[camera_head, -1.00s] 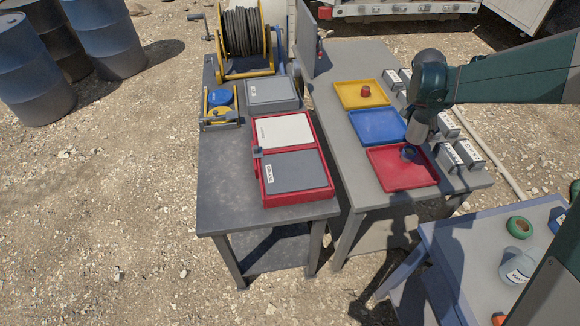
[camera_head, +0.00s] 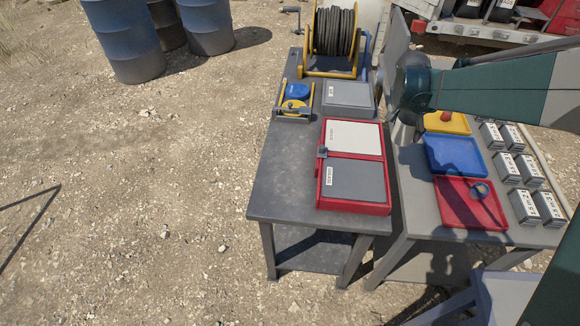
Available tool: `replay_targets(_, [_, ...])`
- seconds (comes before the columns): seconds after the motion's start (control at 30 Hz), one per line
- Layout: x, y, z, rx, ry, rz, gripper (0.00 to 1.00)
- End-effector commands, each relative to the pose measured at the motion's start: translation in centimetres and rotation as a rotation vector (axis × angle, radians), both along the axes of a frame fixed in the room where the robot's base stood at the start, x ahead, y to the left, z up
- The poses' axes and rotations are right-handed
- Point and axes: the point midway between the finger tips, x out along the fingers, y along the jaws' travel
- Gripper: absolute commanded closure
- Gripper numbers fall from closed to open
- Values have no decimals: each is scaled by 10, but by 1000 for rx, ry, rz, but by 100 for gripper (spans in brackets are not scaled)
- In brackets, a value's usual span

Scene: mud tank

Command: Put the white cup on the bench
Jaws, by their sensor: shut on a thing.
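I see two grey benches: a darker one (camera_head: 283,188) on the left and a lighter one (camera_head: 415,195) on the right. My gripper (camera_head: 403,122) hangs at the end of my green arm, over the gap between the benches near the lighter one's left edge. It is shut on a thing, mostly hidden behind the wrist. I cannot make out whether that is the white cup, and no white cup shows clearly elsewhere. A small round ring-like item (camera_head: 480,190) lies in the red tray (camera_head: 455,215).
The darker bench holds a red case (camera_head: 352,207), a grey box (camera_head: 348,95), a small yellow and blue reel (camera_head: 296,100) and a cable reel (camera_head: 333,35). The lighter bench bears yellow (camera_head: 435,125) and blue trays (camera_head: 455,157) and several labelled blocks (camera_head: 523,207). The darker bench's front left is bare.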

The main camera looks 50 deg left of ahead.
Motion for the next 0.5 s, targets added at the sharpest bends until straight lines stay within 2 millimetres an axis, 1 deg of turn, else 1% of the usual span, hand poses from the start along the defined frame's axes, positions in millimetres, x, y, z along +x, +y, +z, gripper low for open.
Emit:
replay_targets(0.03, [-10,16,0,0,0,24,71])
replay_targets(0.1, [-22,36,0,0,0,53,71])
replay_targets(0.27, [-52,79,0,0,-1,120,71])
replay_targets(0.3, [-60,90,0,0,-1,137,71])
replay_targets(0.37, [-72,106,0,-1,-1,163,71])
replay_targets(0.5, [-102,143,-1,0,-1,222,71])
